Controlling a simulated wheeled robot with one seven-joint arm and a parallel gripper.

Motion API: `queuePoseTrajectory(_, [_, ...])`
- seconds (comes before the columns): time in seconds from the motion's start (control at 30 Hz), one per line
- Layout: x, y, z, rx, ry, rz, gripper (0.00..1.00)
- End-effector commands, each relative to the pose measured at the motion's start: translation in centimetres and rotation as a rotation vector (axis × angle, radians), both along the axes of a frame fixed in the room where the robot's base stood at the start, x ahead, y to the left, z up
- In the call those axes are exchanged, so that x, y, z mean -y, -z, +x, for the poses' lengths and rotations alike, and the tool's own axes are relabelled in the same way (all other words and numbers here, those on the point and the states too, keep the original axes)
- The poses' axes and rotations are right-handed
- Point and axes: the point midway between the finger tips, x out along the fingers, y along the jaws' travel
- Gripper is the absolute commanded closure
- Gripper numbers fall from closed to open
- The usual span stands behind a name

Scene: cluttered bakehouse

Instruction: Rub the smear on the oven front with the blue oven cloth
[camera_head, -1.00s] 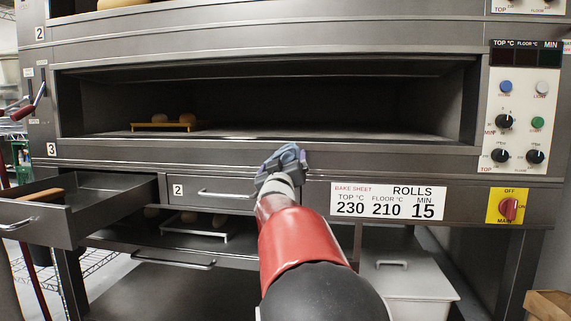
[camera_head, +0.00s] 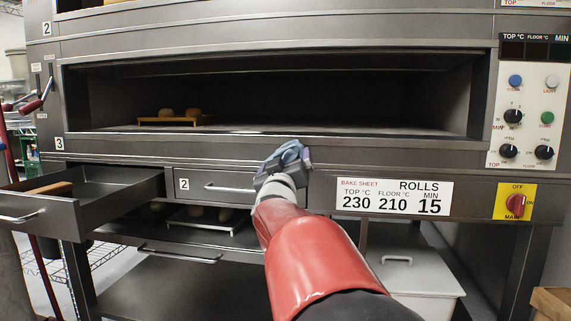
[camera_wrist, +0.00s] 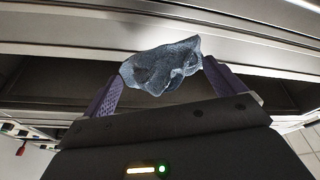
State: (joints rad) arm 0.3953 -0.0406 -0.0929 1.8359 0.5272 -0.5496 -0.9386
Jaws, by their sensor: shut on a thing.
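My gripper (camera_wrist: 160,80) is shut on the blue oven cloth (camera_wrist: 165,62), which is bunched between its two purple fingers. In the head view the cloth (camera_head: 284,157) shows as a grey-blue bundle at the end of my arm, in front of the ledge under the open deck 3. The oven front (camera_head: 400,151) is dark grey metal. I cannot tell whether the cloth touches it. No smear can be made out; the cloth and my arm hide part of the front.
A drawer (camera_head: 75,212) stands pulled out at the left. Drawer 2 (camera_head: 225,188) is beside it. A label (camera_head: 394,196) and a control panel (camera_head: 527,115) are at the right. A tray with rolls (camera_head: 177,120) sits inside the open deck. A lidded bin (camera_head: 420,268) stands below right.

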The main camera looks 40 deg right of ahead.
Motion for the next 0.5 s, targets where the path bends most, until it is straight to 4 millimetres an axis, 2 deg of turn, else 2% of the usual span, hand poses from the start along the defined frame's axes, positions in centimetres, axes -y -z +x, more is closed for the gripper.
queuePoseTrajectory(0.17, [-0.2, -0.1, -0.1, 0.001, 0.0, -0.001, 0.23])
queuePoseTrajectory(0.5, [-2.1, -0.1, -1.9, 0.001, 0.0, -0.001, 0.23])
